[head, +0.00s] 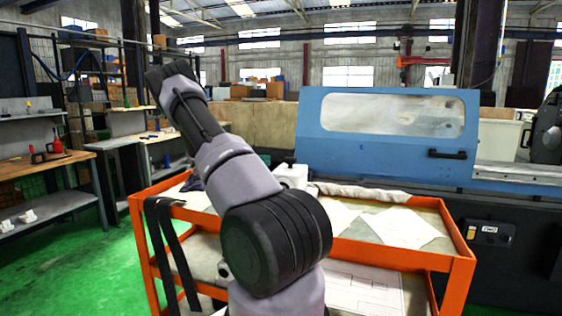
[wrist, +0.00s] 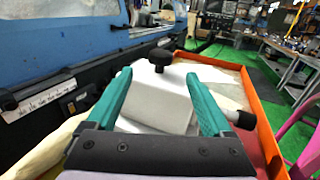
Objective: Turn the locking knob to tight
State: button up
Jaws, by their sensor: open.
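My gripper (wrist: 158,76) is open and empty, with its two teal fingers spread apart in the wrist view. A pale grey-white block (wrist: 158,100) shows between and beyond the fingers. A black knob (wrist: 160,57) on a short stem stands up at the top of this block, in the gap just past the fingertips. A second black knob (wrist: 243,120) sticks out to the right of the right finger. I cannot tell which one is the locking knob, nor its turned position. In the head view a white block (head: 291,174) shows on the cart, partly behind my arm; my gripper is not visible there.
The orange cart (head: 454,290) carries white sheets (head: 402,227) and a rolled cloth (head: 362,192). Behind it stands the blue grinder (head: 312,140) with a windowed door. Dark straps (head: 163,240) hang at the cart's left. Green floor (head: 70,265) is open at the left.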

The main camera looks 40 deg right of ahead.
aim_at(291, 158)
jog(key=x, duration=1)
jog(key=shift+s+d, duration=0.15)
jog(key=shift+s, duration=0.05)
grip_shut()
